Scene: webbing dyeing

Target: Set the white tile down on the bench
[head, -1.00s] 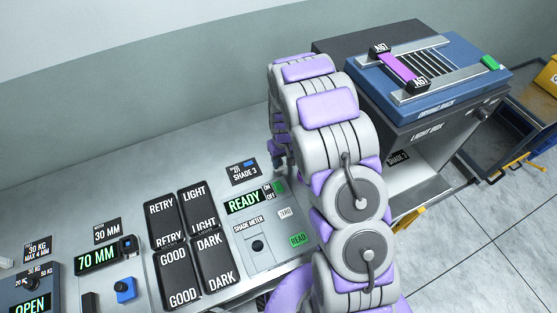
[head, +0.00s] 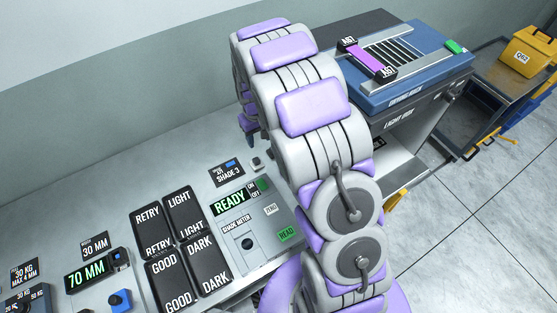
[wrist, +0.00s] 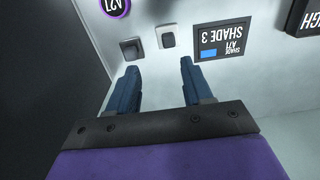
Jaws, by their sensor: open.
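In the head view my gripper (head: 251,141) is partly hidden behind my arm, above the back of the bench (head: 190,180). A small pale-topped piece (head: 258,163) shows beside the SHADE 3 label; I cannot tell which of the two it is.
The SHADE 3 label (head: 226,172) lies behind the shade meter (head: 255,225), which reads READY. Black GOOD, DARK, RETRY and LIGHT pads (head: 180,250) stand to its left. The light box (head: 420,110) is at the right. A round A27 item (wrist: 115,5) is at the wrist view's top.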

